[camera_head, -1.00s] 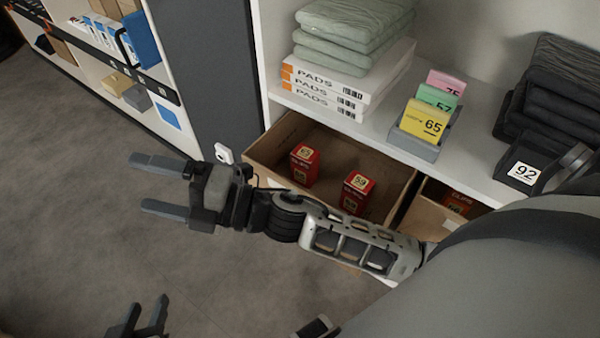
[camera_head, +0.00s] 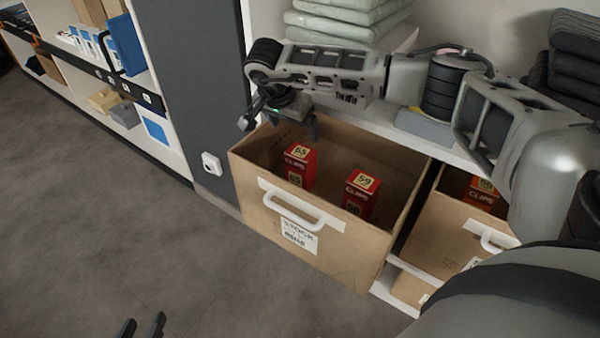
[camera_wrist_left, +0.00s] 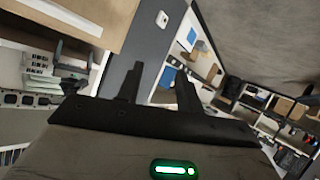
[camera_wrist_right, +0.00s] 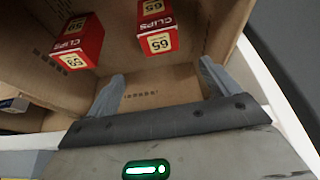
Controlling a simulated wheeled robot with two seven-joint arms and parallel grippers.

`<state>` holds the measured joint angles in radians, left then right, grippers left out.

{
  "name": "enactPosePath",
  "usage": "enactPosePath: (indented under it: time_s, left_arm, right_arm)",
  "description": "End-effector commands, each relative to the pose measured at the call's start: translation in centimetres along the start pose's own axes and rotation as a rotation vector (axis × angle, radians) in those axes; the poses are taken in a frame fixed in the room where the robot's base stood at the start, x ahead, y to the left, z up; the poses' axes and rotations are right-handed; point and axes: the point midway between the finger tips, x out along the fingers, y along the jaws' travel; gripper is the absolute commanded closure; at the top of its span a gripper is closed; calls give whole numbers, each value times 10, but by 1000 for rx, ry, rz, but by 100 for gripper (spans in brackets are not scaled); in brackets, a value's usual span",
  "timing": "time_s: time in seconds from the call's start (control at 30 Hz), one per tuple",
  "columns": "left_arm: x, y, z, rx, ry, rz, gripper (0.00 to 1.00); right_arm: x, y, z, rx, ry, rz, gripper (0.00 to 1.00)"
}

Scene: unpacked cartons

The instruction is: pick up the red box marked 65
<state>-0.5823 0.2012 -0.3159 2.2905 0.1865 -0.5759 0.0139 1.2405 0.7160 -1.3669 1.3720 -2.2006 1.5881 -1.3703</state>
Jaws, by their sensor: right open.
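The red box marked 65 (camera_head: 299,166) stands upright in the left part of an open cardboard drawer (camera_head: 390,205). It also shows in the right wrist view (camera_wrist_right: 157,30), ahead of the fingers. A similar red box marked 59 (camera_head: 361,192) stands right of it in the head view. My right gripper (camera_head: 280,128) is above the drawer's back left corner, pointing down, open and empty. Its fingers (camera_wrist_right: 162,80) are apart from both boxes. My left gripper (camera_head: 142,328) is low at the bottom edge, with its fingers (camera_wrist_left: 160,80) apart and empty.
The shelf above, with green folded cloths (camera_head: 345,18), is partly covered by my right arm. A grey panel (camera_head: 195,80) stands left of the drawer. The floor is clear.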

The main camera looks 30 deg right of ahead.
Motion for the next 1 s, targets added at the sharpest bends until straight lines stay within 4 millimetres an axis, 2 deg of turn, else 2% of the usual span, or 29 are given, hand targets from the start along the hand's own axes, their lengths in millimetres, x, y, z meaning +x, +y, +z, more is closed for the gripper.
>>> enactPosePath:
  time_s: [0.03,0.1,0.3,0.57,0.8,1.0]
  left_arm:
    - [1,1,2,2,14,5,64]
    - [0,2,-1,3,36,11,64]
    - [-2,7,-8,7,91,28,64]
    - [-4,9,-11,5,116,36,64]
    - [-4,13,-14,-27,163,61,64]
    - [-6,16,-19,-47,178,76,64]
  right_arm:
    - [16,0,3,1,-2,4,13]
    - [32,1,3,0,-4,4,13]
    - [67,0,3,1,-5,0,13]
    - [86,-1,4,1,-7,-2,13]
    - [123,-1,4,2,-6,-1,13]
    - [132,-1,3,0,-6,-4,13]
